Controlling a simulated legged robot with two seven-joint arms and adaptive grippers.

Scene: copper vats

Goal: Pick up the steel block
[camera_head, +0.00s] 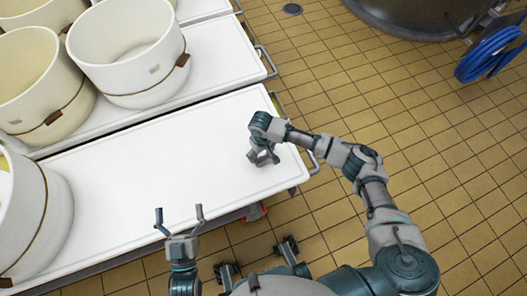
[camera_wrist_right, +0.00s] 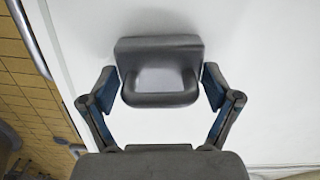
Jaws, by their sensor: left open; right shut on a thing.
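The steel block (camera_wrist_right: 158,50) is a grey metal piece with a rounded loop handle on its near side, seen over the white table top. My right gripper (camera_wrist_right: 160,84) has its fingers closed on both sides of it in the wrist view. In the head view, my right gripper (camera_head: 262,157) is over the right end of the white table (camera_head: 150,180), and the block is small and partly hidden by it. I cannot tell whether the block touches the table. My left gripper (camera_head: 180,219) is open and empty, in front of the table's near edge.
Large cream tubs (camera_head: 130,55) stand on the white tables at the left and back. Metal handles (camera_head: 267,62) stick out from the table ends. A blue hose coil (camera_head: 490,54) is at the far right. The tiled floor (camera_head: 440,120) on the right is mostly clear.

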